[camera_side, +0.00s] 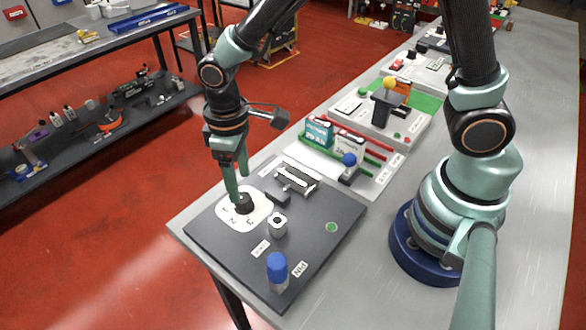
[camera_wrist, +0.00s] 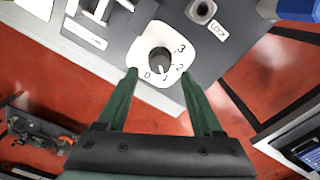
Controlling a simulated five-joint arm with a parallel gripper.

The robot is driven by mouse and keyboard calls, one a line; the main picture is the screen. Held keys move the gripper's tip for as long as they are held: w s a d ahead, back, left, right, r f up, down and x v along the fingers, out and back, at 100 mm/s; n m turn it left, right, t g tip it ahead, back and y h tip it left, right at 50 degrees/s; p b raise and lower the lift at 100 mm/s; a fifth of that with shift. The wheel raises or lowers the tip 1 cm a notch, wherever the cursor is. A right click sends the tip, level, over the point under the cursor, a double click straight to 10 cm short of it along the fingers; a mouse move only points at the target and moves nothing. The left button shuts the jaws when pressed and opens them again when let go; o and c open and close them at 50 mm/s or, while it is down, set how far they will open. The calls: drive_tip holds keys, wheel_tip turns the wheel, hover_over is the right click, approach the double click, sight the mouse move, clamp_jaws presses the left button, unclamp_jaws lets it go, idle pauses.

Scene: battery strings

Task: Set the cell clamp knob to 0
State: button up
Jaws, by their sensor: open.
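The clamp knob (camera_wrist: 160,59) is a black round knob on a white dial plate (camera_wrist: 196,38) marked 0, 1, 2 and 3. A pale mark on the knob seems to point near the 1, but it is small. In the side view the knob (camera_side: 244,204) sits at the left part of the dark panel. My gripper (camera_side: 238,192) is pointed down, close to the knob. In the wrist view my gripper (camera_wrist: 160,76) is open, with one finger on each side of the dial's lower edge and nothing between them. I cannot tell whether a finger touches the knob.
The dark panel (camera_side: 335,208) also bears a metal socket (camera_side: 277,224), a blue-capped post (camera_side: 277,268), a silver-barred holder (camera_side: 296,180) and a green disc (camera_side: 331,227). Behind it stand boxes (camera_side: 319,132) and a blue ball knob (camera_side: 349,159). The table edge is close on the left.

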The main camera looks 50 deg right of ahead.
sight(242, 197)
drive_tip(key=shift+f, duration=0.6)
drive_tip(key=shift+f, duration=1.75)
